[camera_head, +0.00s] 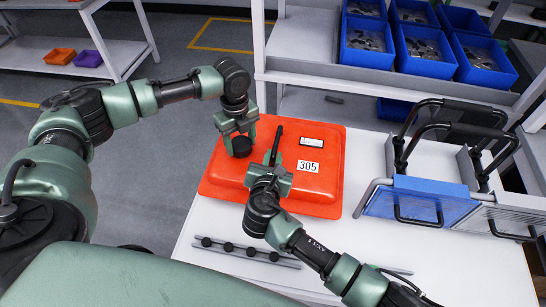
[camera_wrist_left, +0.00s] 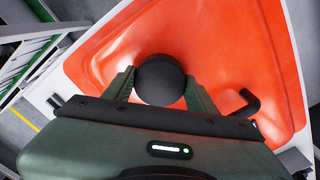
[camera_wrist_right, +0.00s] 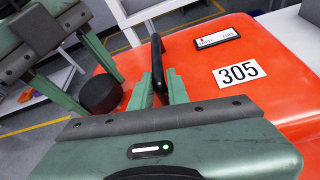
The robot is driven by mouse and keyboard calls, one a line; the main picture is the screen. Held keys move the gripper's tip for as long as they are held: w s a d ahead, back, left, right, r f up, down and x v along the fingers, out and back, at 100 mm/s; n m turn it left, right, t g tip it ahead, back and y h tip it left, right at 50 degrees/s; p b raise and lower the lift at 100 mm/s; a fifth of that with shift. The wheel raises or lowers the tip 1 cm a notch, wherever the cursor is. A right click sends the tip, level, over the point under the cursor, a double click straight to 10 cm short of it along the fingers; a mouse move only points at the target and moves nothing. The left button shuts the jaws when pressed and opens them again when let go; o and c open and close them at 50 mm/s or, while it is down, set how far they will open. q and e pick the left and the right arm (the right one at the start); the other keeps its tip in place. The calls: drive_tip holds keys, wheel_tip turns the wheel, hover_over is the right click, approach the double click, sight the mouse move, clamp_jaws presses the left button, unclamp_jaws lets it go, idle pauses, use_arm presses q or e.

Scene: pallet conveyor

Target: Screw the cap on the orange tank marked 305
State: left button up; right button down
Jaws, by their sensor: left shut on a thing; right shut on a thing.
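The orange tank (camera_head: 325,190) with a white "305" label (camera_head: 308,167) lies on the white table. The label also shows in the right wrist view (camera_wrist_right: 238,73). My left gripper (camera_head: 240,142) is shut on the round black cap (camera_head: 241,147) at the tank's left part; the cap also shows between its fingers in the left wrist view (camera_wrist_left: 160,80). Whether the cap touches the tank's neck is hidden. My right gripper (camera_head: 272,165) is shut on the tank's black handle (camera_head: 277,135), which also shows between its fingers in the right wrist view (camera_wrist_right: 157,62).
A rail with several black knobs (camera_head: 245,251) lies along the table's front. A blue and grey frame with black handles (camera_head: 428,198) stands at the right. Blue bins (camera_head: 367,42) sit on the shelf behind.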

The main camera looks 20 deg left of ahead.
use_arm(q)
drive_tip(key=m, duration=0.5)
drive_tip(key=shift+d, duration=0.1)
drive_tip(key=m, duration=0.5)
drive_tip(key=shift+m, duration=0.4)
drive_tip(key=o, duration=1.2)
